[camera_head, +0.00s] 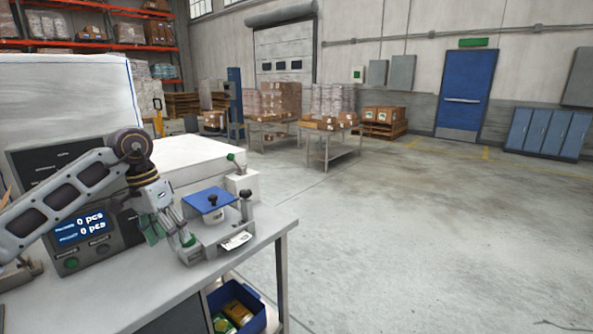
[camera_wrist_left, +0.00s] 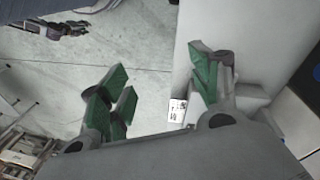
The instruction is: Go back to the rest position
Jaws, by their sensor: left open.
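My left gripper (camera_head: 170,238) hangs at the end of the left arm over the grey workbench (camera_head: 268,226), between a display box and a small scale-like device. In the left wrist view its green-tipped fingers (camera_wrist_left: 160,70) are spread wide apart with nothing between them. Pale floor shows between and beyond the fingers there. A small white printed label (camera_wrist_left: 177,110) shows near the right finger; a white label (camera_head: 237,242) also lies at the device's front in the head view. My right gripper is not in view.
The display box (camera_head: 92,232) reads "0 pcs" twice. The device has a blue plate (camera_head: 208,199) with a dark knob. A large white box (camera_head: 190,158) stands behind. A blue bin (camera_head: 262,318) with packets sits below the bench. Open floor lies right; a table (camera_head: 345,150) stands farther back.

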